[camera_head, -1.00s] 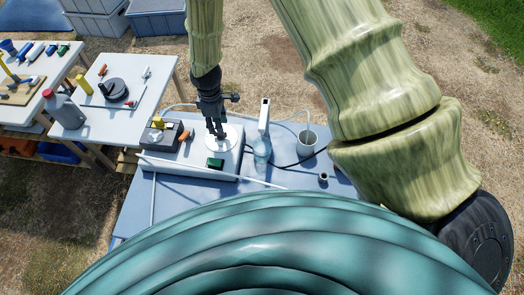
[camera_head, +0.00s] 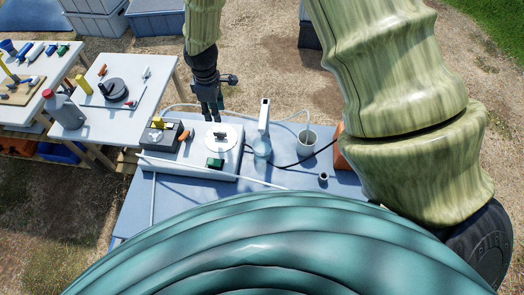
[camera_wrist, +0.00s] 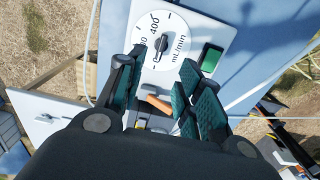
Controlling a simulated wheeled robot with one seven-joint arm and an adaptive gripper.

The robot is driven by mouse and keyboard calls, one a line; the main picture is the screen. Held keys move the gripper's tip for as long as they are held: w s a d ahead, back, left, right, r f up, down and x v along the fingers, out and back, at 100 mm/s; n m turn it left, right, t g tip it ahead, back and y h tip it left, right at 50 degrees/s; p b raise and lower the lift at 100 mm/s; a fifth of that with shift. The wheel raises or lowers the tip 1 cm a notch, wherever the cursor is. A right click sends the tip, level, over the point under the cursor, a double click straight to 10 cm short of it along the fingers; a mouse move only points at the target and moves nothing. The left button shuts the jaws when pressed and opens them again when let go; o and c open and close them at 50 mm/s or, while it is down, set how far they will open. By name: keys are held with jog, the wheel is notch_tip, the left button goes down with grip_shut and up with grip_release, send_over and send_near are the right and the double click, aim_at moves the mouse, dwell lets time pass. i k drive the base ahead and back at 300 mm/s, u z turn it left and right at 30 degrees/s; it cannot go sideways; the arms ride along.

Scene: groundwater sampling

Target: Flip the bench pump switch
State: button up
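The bench pump is a white box (camera_head: 190,167) on the blue-topped bench. Its top carries a round white dial plate (camera_head: 222,139) with a dark knob; the wrist view shows this dial (camera_wrist: 153,52) with "mL/min" markings. A green rectangular rocker-like switch (camera_head: 215,163) sits at the near side of the dial, and it also shows in the wrist view (camera_wrist: 211,58). I cannot tell which way it is tipped. My gripper (camera_head: 212,117) is above the far side of the dial, apart from the switch. In the wrist view its fingers (camera_wrist: 160,92) are spread with nothing held.
A dark grey unit (camera_head: 160,133) with a yellow part and an orange handle (camera_head: 185,135) stands left of the dial. White tables (camera_head: 130,125) with tools stand at left.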

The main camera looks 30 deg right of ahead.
aim_at(212, 162)
jog(key=k, duration=1.5)
